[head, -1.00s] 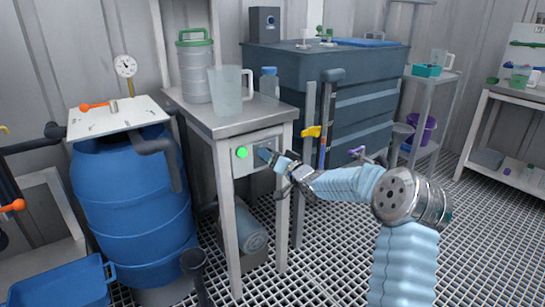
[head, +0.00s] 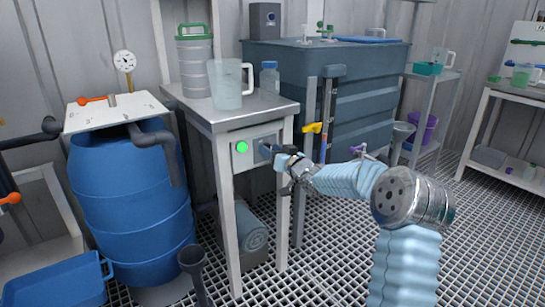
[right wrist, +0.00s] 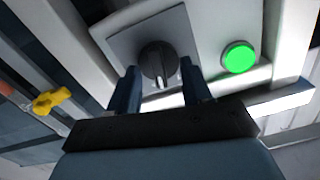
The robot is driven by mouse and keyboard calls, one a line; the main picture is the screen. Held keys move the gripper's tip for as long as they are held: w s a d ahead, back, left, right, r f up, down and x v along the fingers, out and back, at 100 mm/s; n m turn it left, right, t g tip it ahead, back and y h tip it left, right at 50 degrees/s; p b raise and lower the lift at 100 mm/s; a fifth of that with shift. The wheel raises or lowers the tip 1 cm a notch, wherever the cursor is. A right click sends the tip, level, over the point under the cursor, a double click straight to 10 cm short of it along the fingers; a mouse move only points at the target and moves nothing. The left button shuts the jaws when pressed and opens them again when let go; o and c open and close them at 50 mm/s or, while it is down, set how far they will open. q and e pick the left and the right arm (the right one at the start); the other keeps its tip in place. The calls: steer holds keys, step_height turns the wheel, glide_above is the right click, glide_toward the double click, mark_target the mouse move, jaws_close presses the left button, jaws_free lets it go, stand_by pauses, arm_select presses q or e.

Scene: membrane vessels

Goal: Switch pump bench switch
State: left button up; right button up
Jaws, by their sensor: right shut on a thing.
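The pump bench switch (right wrist: 158,62) is a dark rotary knob on a grey plate, facing me in the right wrist view. In the head view the switch (head: 264,150) is on the bench's front panel, partly hidden by my gripper. A lit green lamp (head: 242,147) is beside it; the lamp (right wrist: 239,57) also shows in the right wrist view. My right gripper (head: 277,155) is at the panel, its blue fingers (right wrist: 163,88) on either side of the knob and shut on it. My left gripper is not in view.
The bench top (head: 245,115) holds a clear jug (head: 227,88), a green-lidded canister (head: 194,62) and a bottle (head: 269,78). A blue barrel (head: 130,195) stands left. A yellow-handled valve (head: 312,128) and dark tank (head: 370,85) are right of the panel.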

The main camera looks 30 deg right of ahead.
steer(key=shift+a+f+n+b, duration=0.15)
steer(key=shift+n+b, duration=1.15)
steer(key=shift+n, duration=0.8)
steer(key=shift+a+f+n+b, duration=0.15)
steer(key=shift+n+b, duration=1.15)
steer(key=shift+n, duration=0.8)
steer(key=shift+r, duration=0.15)
steer(key=o, duration=1)
steer(key=shift+s, duration=0.1)
steer(key=s, duration=0.9)
steer(key=s+d, duration=0.1)
steer(key=s, duration=0.3)
steer(key=shift+s, duration=0.35)
